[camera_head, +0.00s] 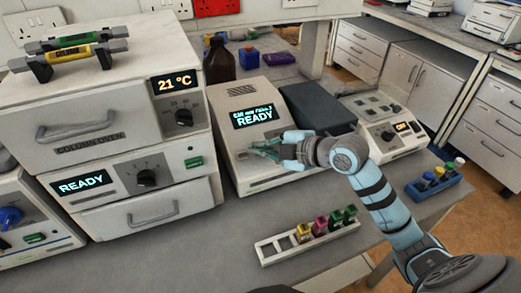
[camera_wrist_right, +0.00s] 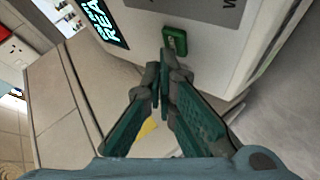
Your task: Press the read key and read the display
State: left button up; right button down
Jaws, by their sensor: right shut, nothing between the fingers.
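A pale bench instrument (camera_head: 257,88) stands mid-picture in the head view. Its dark display (camera_head: 255,116) shows READY in cyan under a smaller line I cannot read surely. In the right wrist view part of this display (camera_wrist_right: 104,22) shows at the top left. A green key (camera_wrist_right: 175,41) sits on the same panel there; in the head view I cannot make it out clearly near the gripper. My right gripper (camera_head: 257,149) is shut and empty at the instrument's front. Its fingertips (camera_wrist_right: 163,78) appear just short of the key; contact cannot be told. My left gripper is out of view.
A column oven (camera_head: 100,128) reading 21 °C, with a second READY unit (camera_head: 130,189) below it, stands left. A white rack (camera_head: 283,250) with several coloured vials lies in front. A blue vial holder (camera_head: 434,189) is at right. Bare bench lies front left.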

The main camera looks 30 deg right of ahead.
jog(key=shift+w+f, duration=0.1)
jog(key=shift+f, duration=0.25)
dwell(0.5)
jog(key=shift+s+r+p, duration=0.3)
jog(key=shift+r+p, duration=0.3)
jog(key=shift+r, duration=0.15)
jog(key=r+p, duration=0.1)
jog(key=s+r+p, duration=0.1)
jog(key=r+p, duration=0.1)
jog(key=s+r+p, duration=0.1)
jog(key=shift+r+p, duration=0.3)
jog(key=shift+p, duration=0.1)
dwell(0.5)
